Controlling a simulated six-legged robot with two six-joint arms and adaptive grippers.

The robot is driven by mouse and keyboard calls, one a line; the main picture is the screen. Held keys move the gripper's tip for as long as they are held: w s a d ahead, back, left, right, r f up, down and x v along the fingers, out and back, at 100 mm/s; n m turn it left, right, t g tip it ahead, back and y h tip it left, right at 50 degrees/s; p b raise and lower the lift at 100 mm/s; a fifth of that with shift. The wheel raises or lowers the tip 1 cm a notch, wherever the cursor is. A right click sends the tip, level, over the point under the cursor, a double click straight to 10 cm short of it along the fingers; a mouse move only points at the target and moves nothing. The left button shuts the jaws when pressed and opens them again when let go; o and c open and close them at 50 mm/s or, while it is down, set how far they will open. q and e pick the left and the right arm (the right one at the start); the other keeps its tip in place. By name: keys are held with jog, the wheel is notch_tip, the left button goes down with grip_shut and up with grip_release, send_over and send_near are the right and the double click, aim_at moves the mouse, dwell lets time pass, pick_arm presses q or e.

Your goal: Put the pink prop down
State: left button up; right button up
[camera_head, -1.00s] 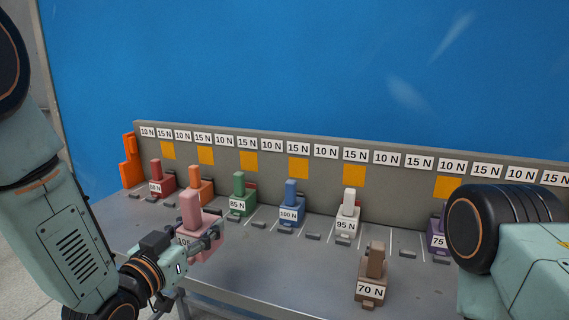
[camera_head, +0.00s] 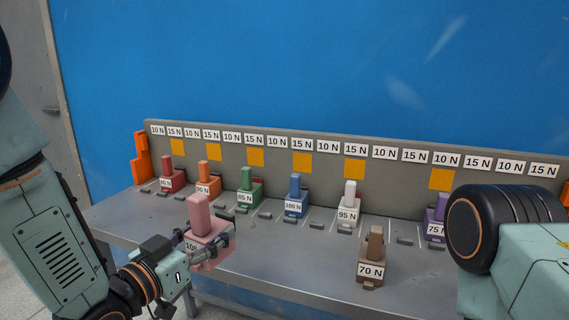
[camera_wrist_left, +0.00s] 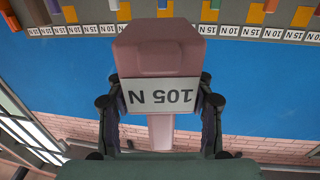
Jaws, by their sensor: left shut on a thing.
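The pink prop (camera_head: 201,217) has an upright post on a block with a "105" label, partly hidden by the fingers. My left gripper (camera_head: 208,247) is shut on its block, at the table's front left edge. Whether the prop touches the table cannot be told. In the left wrist view the pink prop (camera_wrist_left: 160,52) sits between the two fingers (camera_wrist_left: 160,110), its "105 N" label upside down. My right gripper is not in view; only part of my right arm shows at the right.
A grey table (camera_head: 290,255) carries a row of props: red (camera_head: 168,175), orange (camera_head: 205,180), green (camera_head: 247,186), blue (camera_head: 295,196), white (camera_head: 348,205) and purple (camera_head: 437,219). A brown prop (camera_head: 373,258) stands nearer the front. A labelled grey panel (camera_head: 330,172) rises behind. Table between pink and brown is clear.

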pick_arm(q)
jog(key=s+a+f, duration=0.4)
jog(key=s+f, duration=0.8)
jog(key=shift+a+f, duration=0.15)
jog(key=shift+f, duration=0.1)
jog(key=shift+a, duration=0.1)
